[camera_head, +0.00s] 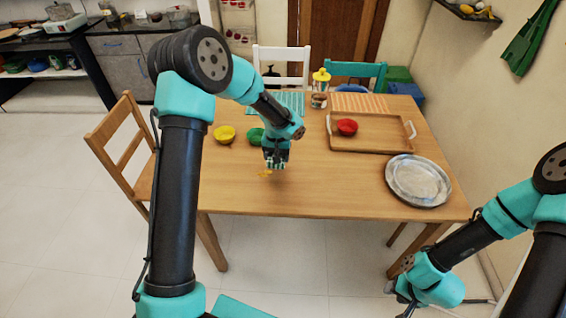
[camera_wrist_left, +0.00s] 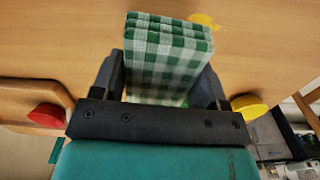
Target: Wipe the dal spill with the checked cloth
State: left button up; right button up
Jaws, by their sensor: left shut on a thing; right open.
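The green-and-white checked cloth (camera_wrist_left: 165,55) is a folded pad between the fingers of my left gripper (camera_wrist_left: 160,82), which is shut on it. In the head view the left gripper (camera_head: 276,156) is low over the table's front middle, with a little of the cloth showing beneath. The yellow dal spill (camera_head: 264,173) lies on the wood just in front of it. In the left wrist view the spill (camera_wrist_left: 203,20) shows beyond the cloth's far edge, partly hidden by it. My right gripper (camera_head: 404,292) is open and empty, off the table at the lower right.
A yellow bowl (camera_head: 224,134) and a green bowl (camera_head: 254,137) stand behind the left gripper. A wooden tray (camera_head: 372,149) holds a red bowl (camera_head: 347,127). A steel plate (camera_head: 418,181) lies at the right edge. The front middle of the table is otherwise clear.

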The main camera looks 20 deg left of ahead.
pick_arm(q)
jog(key=shift+w+d, duration=0.2)
jog(key=shift+w, duration=0.05)
jog(key=shift+a+f, duration=0.1)
